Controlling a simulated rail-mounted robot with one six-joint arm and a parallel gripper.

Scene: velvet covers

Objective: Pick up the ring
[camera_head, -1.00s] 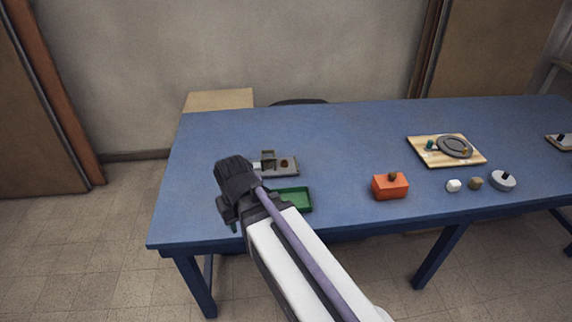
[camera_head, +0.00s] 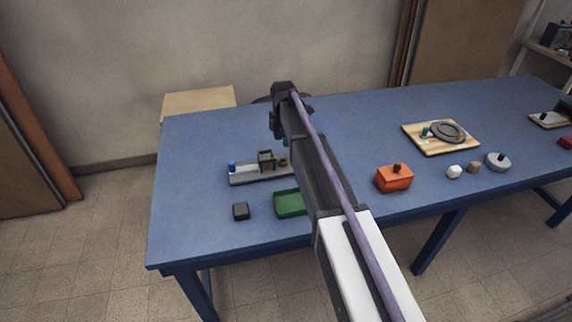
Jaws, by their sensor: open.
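A dark grey round, ring-like piece (camera_head: 460,135) lies on a light wooden board (camera_head: 440,152) on the right part of the blue table. A small teal piece (camera_head: 426,132) stands at its left edge. I cannot tell whether its middle is open. My gripper (camera_head: 279,132) is over the back left part of the table, well to the left of the board. It is open; its fingers are small and partly hidden by my arm, and I see nothing held in it.
A grey tray with small parts (camera_head: 245,180), a dark cube (camera_head: 241,211) and a green tray (camera_head: 289,204) are on the left. An orange box (camera_head: 394,179), a white piece (camera_head: 454,172), a brown piece (camera_head: 473,167) and a knobbed grey disc (camera_head: 498,163) are front right.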

